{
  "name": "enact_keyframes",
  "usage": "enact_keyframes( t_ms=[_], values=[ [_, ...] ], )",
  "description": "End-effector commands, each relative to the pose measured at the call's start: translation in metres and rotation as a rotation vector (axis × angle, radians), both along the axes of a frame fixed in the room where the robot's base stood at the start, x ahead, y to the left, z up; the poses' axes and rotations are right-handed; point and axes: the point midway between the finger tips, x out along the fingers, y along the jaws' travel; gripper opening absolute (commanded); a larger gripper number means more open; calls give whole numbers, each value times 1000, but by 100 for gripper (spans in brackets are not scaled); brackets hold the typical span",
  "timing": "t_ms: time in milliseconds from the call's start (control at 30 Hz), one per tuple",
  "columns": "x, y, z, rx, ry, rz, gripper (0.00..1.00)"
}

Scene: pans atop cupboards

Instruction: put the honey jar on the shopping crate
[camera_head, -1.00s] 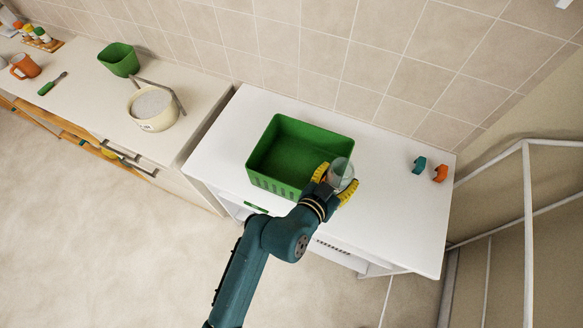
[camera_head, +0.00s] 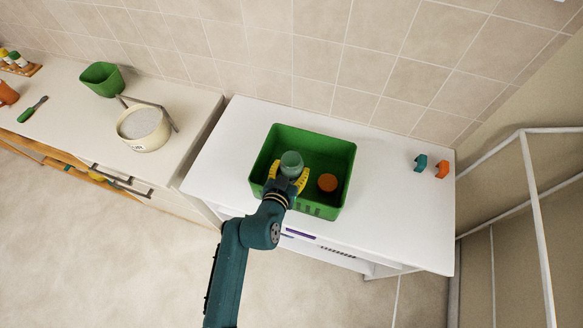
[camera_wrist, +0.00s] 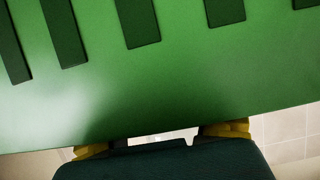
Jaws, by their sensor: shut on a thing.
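The green shopping crate (camera_head: 343,166) stands on the white cupboard top in the head view. My gripper (camera_head: 288,178), with yellow fingers, is shut on a clear round jar (camera_head: 291,163), taken to be the honey jar. It looks greenish against the crate. The jar is over or inside the crate's left part; whether it touches the floor cannot be told. My gripper reaches over the crate's front wall. In the wrist view the crate's slotted wall (camera_wrist: 180,75) fills most of the picture and hides the jar; parts of the yellow fingers (camera_wrist: 160,140) show below.
An orange disc (camera_head: 327,182) lies in the crate, right of the jar. Teal (camera_head: 420,163) and orange (camera_head: 442,169) small items stand at the cupboard's right. A cream pot (camera_head: 143,128) and green container (camera_head: 101,79) stand on the left counter.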

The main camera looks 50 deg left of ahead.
Motion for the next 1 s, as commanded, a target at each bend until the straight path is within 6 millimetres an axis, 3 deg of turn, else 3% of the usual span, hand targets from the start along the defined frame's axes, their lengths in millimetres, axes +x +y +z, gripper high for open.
enact_keyframes(
  t_ms=[667,700,833,1000],
  values=[
    [0,0,-14,-1,4,0,25],
    [-1,-1,-16,-4,8,0,69],
    [-2,-2,-19,-8,13,-1,94],
    [-3,-3,-21,-9,17,-2,94]
  ],
)
